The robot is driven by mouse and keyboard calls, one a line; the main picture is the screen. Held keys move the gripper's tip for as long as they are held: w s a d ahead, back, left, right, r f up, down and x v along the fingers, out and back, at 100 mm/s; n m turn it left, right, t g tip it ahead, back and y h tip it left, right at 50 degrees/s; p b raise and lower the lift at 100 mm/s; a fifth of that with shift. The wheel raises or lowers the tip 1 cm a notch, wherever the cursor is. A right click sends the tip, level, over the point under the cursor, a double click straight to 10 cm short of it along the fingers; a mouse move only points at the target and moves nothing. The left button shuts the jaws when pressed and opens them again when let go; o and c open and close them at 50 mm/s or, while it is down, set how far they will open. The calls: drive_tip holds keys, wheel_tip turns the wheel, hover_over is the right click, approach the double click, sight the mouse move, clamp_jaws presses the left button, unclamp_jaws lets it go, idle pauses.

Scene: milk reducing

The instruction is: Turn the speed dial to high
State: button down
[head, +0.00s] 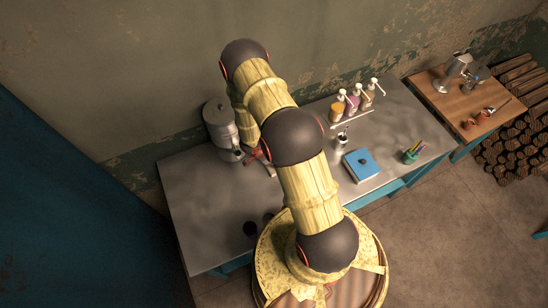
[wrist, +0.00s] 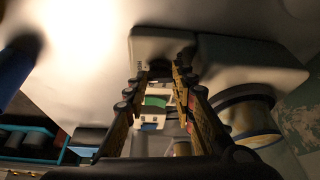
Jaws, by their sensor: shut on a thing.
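A grey metal machine (head: 218,122) with a round upper body stands at the back left of the grey table, partly hidden by my arm. In the head view my gripper is mostly hidden behind my arm, beside this machine. In the wrist view my gripper (wrist: 161,68) has its fingertips up against the edge of a pale grey housing (wrist: 162,46). They are closed on a small part there, which appears to be the speed dial. The dial is too small and shadowed for me to read its setting.
A wooden side table (head: 455,105) is at the right. A round metal vessel (wrist: 250,117) is close right of my gripper.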

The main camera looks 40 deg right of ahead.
drive_tip(key=shift+m+p, duration=0.7)
drive_tip(key=shift+p, duration=0.1)
drive_tip(key=shift+g, duration=0.3)
drive_tip(key=c, duration=1.8)
unclamp_jaws()
drive_tip(key=shift+w, duration=0.1)
drive_tip(key=shift+o, duration=0.2)
